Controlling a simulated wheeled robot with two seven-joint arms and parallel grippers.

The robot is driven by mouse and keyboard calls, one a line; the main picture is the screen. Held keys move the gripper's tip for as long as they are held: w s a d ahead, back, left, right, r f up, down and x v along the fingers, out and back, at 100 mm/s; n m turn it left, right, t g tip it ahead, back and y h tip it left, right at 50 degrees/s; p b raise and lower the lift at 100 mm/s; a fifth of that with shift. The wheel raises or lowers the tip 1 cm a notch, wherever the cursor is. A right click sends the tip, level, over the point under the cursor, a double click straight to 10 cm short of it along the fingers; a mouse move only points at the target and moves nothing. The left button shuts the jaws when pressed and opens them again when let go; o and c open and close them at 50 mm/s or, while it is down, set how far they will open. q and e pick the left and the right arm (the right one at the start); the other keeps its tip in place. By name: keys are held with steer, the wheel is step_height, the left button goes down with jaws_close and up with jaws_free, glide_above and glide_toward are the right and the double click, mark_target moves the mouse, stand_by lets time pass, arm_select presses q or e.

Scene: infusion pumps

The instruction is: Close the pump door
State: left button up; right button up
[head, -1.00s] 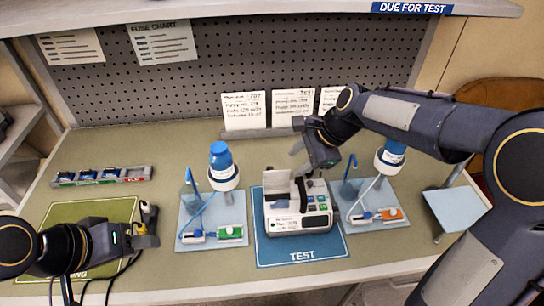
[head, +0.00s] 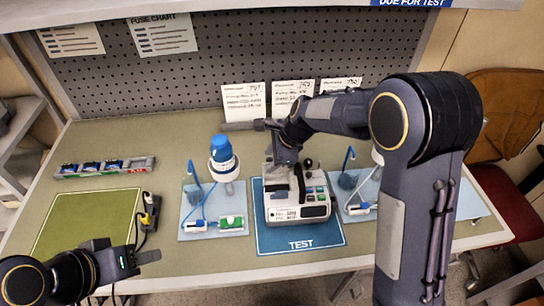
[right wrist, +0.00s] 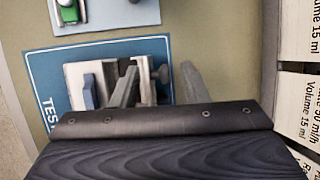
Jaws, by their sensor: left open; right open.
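The white infusion pump (head: 300,212) stands on the blue TEST mat (head: 300,239). Its pale door panel (head: 276,176) stands up at the pump's left rear, partly hidden by my right gripper; its exact angle is unclear. My right gripper (head: 285,160) is open and reaches down over the rear of the pump. In the right wrist view, one finger lies over the pump (right wrist: 82,75) and the other is beyond its rear edge; contact with the door cannot be told. My left gripper (head: 148,258) is open and empty, near the front left of the bench.
Trays with a blue-capped bottle (head: 222,155) and tubing flank the pump closely. Cards (head: 243,102) stand behind it. A fuse rack (head: 105,167) and green mat (head: 88,222) lie at left. A red chair (head: 500,205) is at right.

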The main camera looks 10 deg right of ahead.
mark_target(273, 173)
jaws_close()
steer(key=shift+s, duration=0.1)
stand_by(0.6)
steer(key=s+t+b, duration=0.1)
steer(key=b, duration=0.1)
steer(key=s+f+t+b, duration=0.1)
steer(key=t+b, duration=0.1)
steer(key=b, duration=0.1)
steer(key=s+n+t+b, duration=0.1)
steer(key=t+b, duration=0.1)
steer(key=b, duration=0.1)
steer(key=shift+f, duration=0.25)
steer(key=shift+s+t+b, duration=0.45)
steer(key=shift+t+b, duration=0.45)
steer(key=shift+b, duration=0.5)
steer(key=shift+n, duration=0.3)
jaws_free()
